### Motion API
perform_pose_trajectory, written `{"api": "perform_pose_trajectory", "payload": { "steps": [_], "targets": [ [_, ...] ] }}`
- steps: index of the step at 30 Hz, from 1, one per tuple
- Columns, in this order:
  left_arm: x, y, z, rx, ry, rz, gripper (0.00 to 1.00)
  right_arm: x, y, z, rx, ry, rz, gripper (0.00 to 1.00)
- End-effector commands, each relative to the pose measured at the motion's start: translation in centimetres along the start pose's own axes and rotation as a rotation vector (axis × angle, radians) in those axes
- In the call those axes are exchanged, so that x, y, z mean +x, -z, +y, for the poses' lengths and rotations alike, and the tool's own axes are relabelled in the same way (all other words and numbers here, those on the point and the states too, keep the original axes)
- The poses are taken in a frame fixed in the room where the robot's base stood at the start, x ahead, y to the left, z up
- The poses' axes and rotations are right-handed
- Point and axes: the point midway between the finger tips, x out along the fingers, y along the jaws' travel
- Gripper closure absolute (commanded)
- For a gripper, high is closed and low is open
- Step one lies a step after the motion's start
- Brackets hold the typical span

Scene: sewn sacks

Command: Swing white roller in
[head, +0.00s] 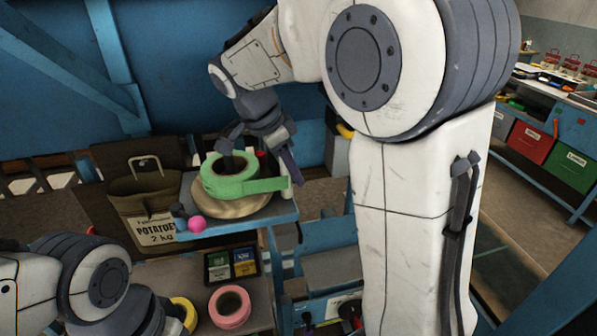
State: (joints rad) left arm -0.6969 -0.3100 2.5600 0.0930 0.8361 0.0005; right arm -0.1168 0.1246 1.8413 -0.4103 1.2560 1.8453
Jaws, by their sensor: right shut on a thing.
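The white roller (287,190) is a small pale upright piece at the right end of the blue shelf, by the loose end of the green tape. The green tape roll (221,186) lies on a round tan disc (247,207), its tail reaching right to the roller. My right gripper (289,167) comes down from above, behind the tape roll, and is shut at the roller; its grip is partly hidden and small. My left arm shows at the lower left, but its gripper is out of view.
An olive potato sack (146,196) stands left of the blue shelf (266,218). A pink ball (197,223) is at the shelf's front left. Below are a pink tape roll (230,306), a yellow roll (186,313) and a dark tray (231,263). My right arm hides much of the middle.

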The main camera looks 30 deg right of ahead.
Motion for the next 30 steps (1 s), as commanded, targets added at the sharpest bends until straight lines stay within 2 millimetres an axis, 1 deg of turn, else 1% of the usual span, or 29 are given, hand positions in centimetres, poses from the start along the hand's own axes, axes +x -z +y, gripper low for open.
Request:
{"api": "perform_pose_trajectory", "payload": {
  "steps": [6, 20, 21, 22, 23, 30],
  "targets": [
    [0.20, -0.01, -0.01, 0.000, 0.000, 0.000, 0.30, -0.30, -0.32, -0.12, 0.052, -0.017, 0.001, 1.00],
    [0.21, -0.01, -0.01, 0.000, 0.000, 0.000, 0.30, -0.39, -0.43, -0.14, 0.062, -0.020, 0.000, 1.00],
    [0.21, -0.01, -0.02, 0.000, 0.000, 0.000, 0.30, -0.39, -0.43, -0.15, 0.062, -0.020, -0.001, 0.53],
    [0.21, -0.01, -0.01, 0.000, 0.000, 0.000, 0.30, -0.38, -0.44, -0.14, 0.062, -0.020, -0.001, 0.41],
    [0.21, -0.01, -0.01, 0.000, 0.000, 0.000, 0.30, -0.37, -0.44, -0.14, 0.061, -0.020, -0.001, 0.38],
    [0.23, -0.01, -0.02, 0.000, 0.000, 0.000, 0.30, -0.27, -0.45, -0.08, 0.060, -0.023, 0.000, 0.38]
  ]
}}
